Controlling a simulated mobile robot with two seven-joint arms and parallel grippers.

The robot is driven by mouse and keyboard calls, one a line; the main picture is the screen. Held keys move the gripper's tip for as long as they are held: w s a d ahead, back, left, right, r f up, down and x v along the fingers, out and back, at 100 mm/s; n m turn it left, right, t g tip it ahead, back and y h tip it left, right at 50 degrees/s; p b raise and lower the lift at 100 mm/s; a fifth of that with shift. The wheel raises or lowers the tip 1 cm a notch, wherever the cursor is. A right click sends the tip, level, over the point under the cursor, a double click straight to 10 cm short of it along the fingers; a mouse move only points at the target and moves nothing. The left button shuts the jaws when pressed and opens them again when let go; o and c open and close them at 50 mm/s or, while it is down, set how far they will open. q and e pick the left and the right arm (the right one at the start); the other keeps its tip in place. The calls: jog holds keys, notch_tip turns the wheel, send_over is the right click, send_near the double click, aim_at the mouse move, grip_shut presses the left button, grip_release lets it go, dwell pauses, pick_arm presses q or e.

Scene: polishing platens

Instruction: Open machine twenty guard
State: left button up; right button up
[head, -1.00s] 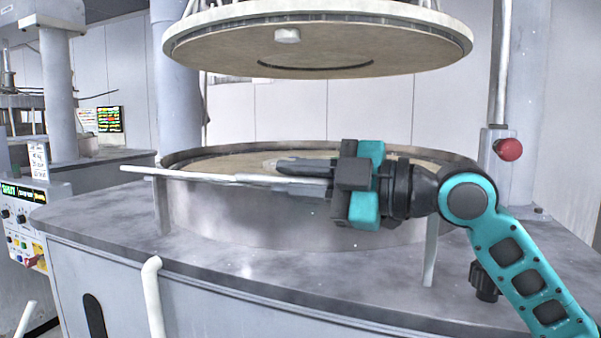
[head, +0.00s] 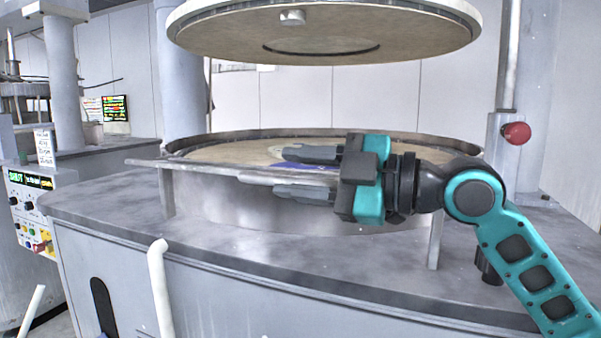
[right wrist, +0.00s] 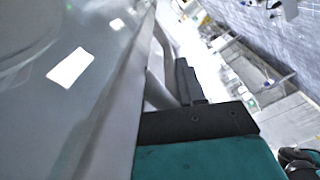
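The guard appears to be the curved metal band (head: 225,208) around the lower platen (head: 235,153), with a pale flat bar (head: 165,164) along its front edge. It stands on the grey machine top. My right gripper (head: 280,170) reaches in from the right, its two dark fingers apart, one above and one below the bar in the picture. The bar passes between or behind them; I cannot tell whether they touch it. The right wrist view shows a dark finger (right wrist: 186,82) beside a glossy grey surface. My left gripper is not in view.
The round upper platen (head: 215,38) hangs above the gripper. A red knob (head: 516,133) is on the right column. A white pipe (head: 159,285) rises in front of the machine. A control panel (head: 32,210) stands at left.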

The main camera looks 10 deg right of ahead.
jog(key=shift+d+r, duration=0.1)
jog(key=b+v, duration=0.2)
jog(key=v, duration=1)
jog(key=shift+s+d, duration=0.25)
jog(key=shift+s, duration=0.05)
jog(key=shift+c, duration=0.2)
